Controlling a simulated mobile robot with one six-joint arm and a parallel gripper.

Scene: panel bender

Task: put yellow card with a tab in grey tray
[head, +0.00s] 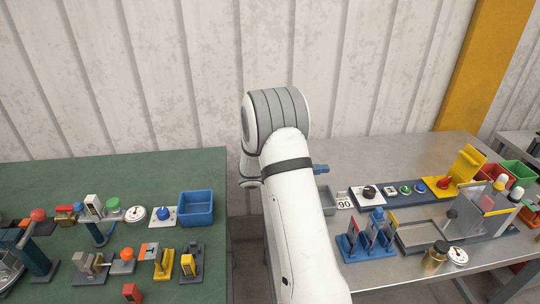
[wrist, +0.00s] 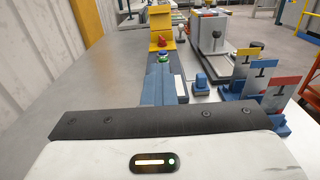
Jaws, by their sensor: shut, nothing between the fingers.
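My gripper (wrist: 162,70) is shut and empty; its blue fingers reach forward over the metal table in the wrist view. In the head view, its blue tip (head: 320,169) shows just right of my white arm.
A grey box-like machine (head: 482,222) stands right of the tray, with a yellow bracket (head: 466,164) behind. A brass jar (head: 436,258) and a gauge (head: 458,256) sit in front of the tray. A row of switches runs behind it. A crowded green table (head: 110,180) is at left.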

